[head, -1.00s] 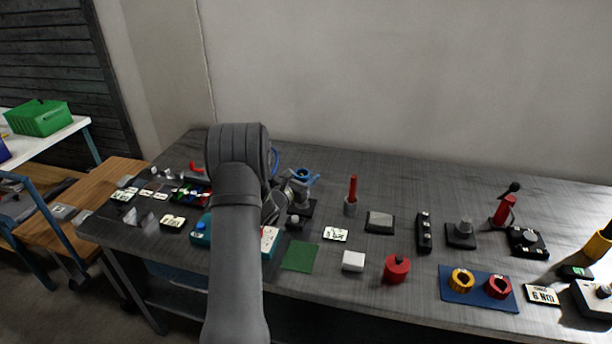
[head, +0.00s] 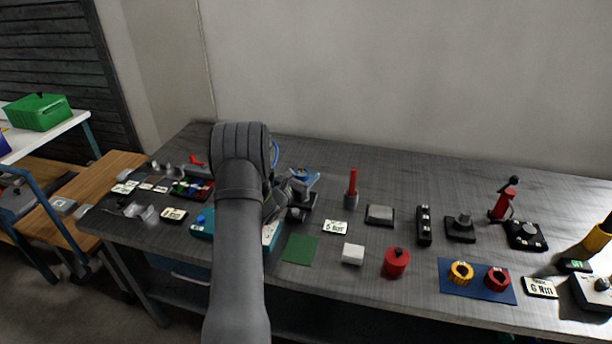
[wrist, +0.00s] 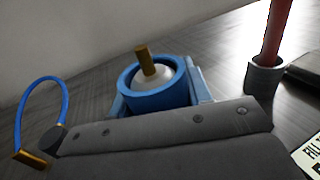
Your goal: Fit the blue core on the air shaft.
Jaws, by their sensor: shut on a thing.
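The blue core (wrist: 155,88) is a thick ring in the wrist view, upright with its hole facing up. A pale rounded shaft top with a brass stem (wrist: 146,62), apparently the air shaft, shows inside the hole, so the core is around it. How far down the core sits is hidden. My gripper (head: 303,182) is shut on the core, with light-blue finger parts on both sides of it. In the head view the core (head: 304,173) shows above a dark base (head: 300,212), partly hidden by my arm.
A blue hose with a brass end (wrist: 36,88) is at left in the wrist view. A red rod in a grey cup (head: 351,204) stands to the right. A green mat (head: 300,249), white block (head: 353,254) and red cylinder (head: 397,263) lie nearer the front edge.

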